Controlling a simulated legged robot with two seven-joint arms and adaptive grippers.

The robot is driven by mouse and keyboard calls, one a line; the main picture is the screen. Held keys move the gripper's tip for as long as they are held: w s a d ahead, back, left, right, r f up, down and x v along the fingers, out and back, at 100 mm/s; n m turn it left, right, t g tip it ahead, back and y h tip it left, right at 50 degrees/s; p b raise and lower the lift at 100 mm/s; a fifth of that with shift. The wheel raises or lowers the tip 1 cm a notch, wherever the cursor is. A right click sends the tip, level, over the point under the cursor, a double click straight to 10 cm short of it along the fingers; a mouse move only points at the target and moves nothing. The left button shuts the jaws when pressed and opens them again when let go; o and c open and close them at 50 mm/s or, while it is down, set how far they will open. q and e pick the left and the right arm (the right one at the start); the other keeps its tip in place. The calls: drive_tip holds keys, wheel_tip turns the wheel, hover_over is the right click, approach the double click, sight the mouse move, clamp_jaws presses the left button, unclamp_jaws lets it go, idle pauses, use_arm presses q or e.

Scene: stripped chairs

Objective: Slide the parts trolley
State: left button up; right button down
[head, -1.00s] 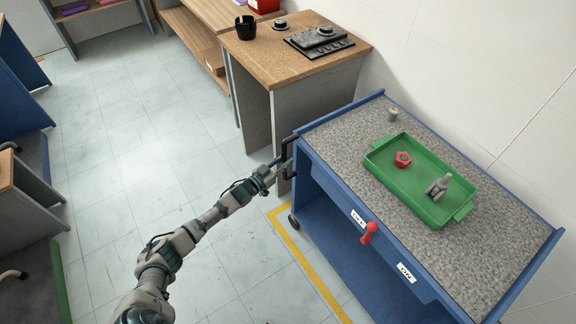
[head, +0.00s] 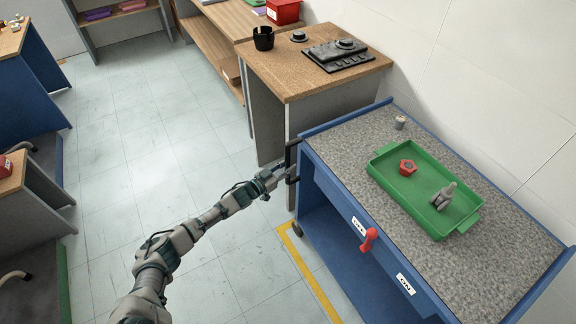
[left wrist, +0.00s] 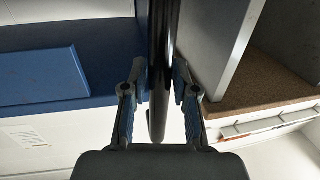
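The parts trolley (head: 345,270) is blue with a speckled grey top and stands at the right in the head view. A black upright handle (head: 291,160) is fixed at its far left end and also shows in the left wrist view (left wrist: 163,60). My left gripper (head: 283,174) is at this handle. In the left wrist view, the bar runs between the fingers of this gripper (left wrist: 160,88), and the fingertips close in on both sides of it. My right gripper is not in view.
On the trolley top are a green tray (head: 383,187) with a red nut-like part (head: 407,167) and a grey part (head: 443,196), and a small cylinder (head: 400,122). A red lever (head: 369,240) sticks out in front. A wooden bench (head: 290,72) stands close beyond the handle. Left floor is clear.

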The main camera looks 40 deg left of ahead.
use_arm(q)
drive_tip(key=shift+o, duration=0.8)
drive_tip(key=shift+r, duration=0.15)
drive_tip(key=shift+s, duration=0.1)
drive_tip(key=s+a, duration=0.2)
drive_tip(key=s, duration=0.9)
drive_tip(key=shift+s, duration=0.25)
